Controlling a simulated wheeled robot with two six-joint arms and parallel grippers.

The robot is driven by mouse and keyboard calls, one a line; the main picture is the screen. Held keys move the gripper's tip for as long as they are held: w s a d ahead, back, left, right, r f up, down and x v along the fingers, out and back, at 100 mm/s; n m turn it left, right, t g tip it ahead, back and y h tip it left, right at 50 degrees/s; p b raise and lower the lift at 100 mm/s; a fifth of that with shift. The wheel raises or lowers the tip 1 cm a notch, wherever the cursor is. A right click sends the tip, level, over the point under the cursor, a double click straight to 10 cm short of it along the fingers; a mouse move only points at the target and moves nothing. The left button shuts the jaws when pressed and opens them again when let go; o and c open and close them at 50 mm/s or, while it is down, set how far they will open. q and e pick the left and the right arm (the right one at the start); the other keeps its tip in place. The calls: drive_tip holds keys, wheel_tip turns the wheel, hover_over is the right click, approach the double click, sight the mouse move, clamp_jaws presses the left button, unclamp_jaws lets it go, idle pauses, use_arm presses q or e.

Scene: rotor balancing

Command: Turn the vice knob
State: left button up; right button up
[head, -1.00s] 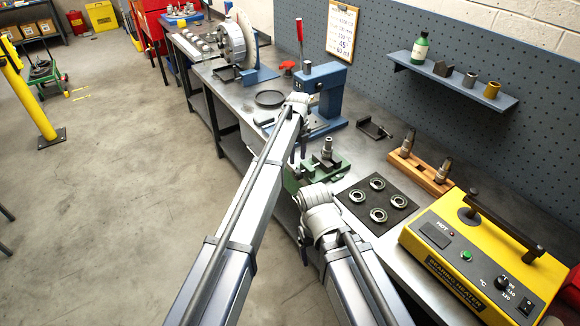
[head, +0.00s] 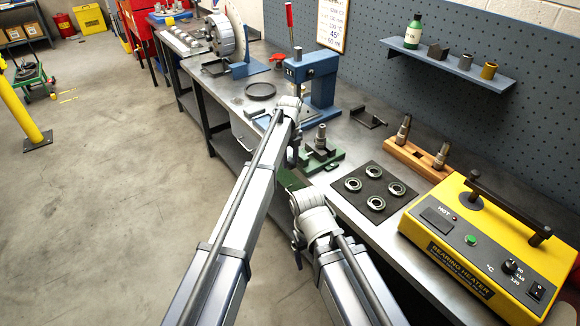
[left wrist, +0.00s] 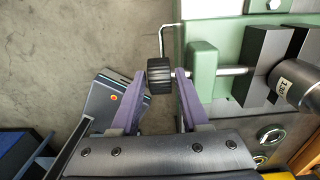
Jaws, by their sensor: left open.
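The green vice (head: 322,160) stands at the front edge of the bench, with a grey metal part held upright in it. In the left wrist view the vice body (left wrist: 203,62) is at the upper right, and its black ribbed knob (left wrist: 160,76) sits on a steel screw. My left gripper (left wrist: 161,88) is open, with one purple finger on each side of the knob. A small gap shows at the left finger; contact at the right one is unclear. In the head view the knob is hidden. My right gripper (head: 298,245) is mostly hidden by its own wrist, low in front of the bench.
A dark mat (head: 354,170) with several bearing rings lies right of the vice. A wooden stand (head: 422,160) and the yellow bearing heater (head: 480,245) are further right. A blue press (head: 320,80) stands behind the vice.

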use_arm(q)
drive_tip(key=shift+f, duration=0.1)
drive_tip(key=shift+c, duration=0.2)
clamp_jaws()
drive_tip(key=shift+s, duration=0.1)
